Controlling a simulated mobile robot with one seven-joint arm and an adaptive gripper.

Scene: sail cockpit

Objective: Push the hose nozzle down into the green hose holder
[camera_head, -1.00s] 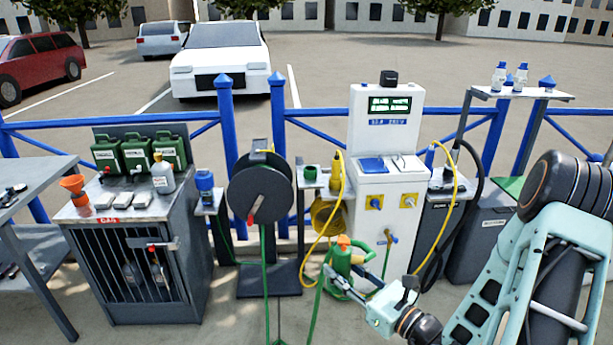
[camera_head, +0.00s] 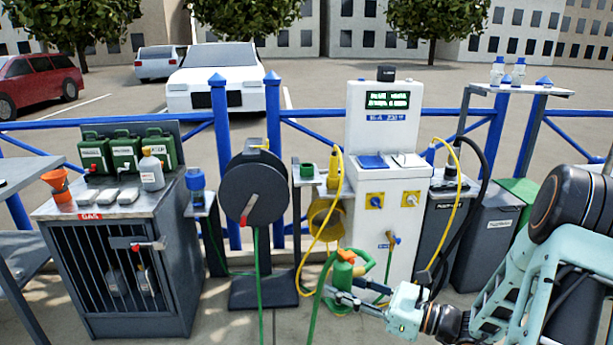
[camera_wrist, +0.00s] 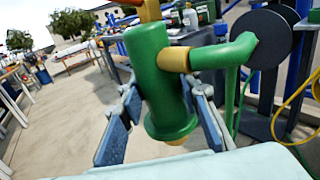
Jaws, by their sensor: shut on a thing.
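The hose nozzle (camera_head: 342,272) has a green body, an orange tip on top and a tan collar at its side with a green branch. It stands roughly upright in the head view, in front of the white pedestal. My gripper (camera_head: 340,296) is shut on its body, with one blue-padded finger on each side in the wrist view (camera_wrist: 168,100). The green hose holder (camera_head: 307,170) is a small green cup on a grey shelf, left of the pedestal. It is above and behind the nozzle in the picture, apart from it.
A dark hose reel (camera_head: 254,187) stands left of the holder. A yellow nozzle with its hose (camera_head: 335,172) is just right of the holder. The white pedestal (camera_head: 378,235) stands close behind my gripper. A grey cabinet (camera_head: 120,265) is at left. Open pavement lies in front.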

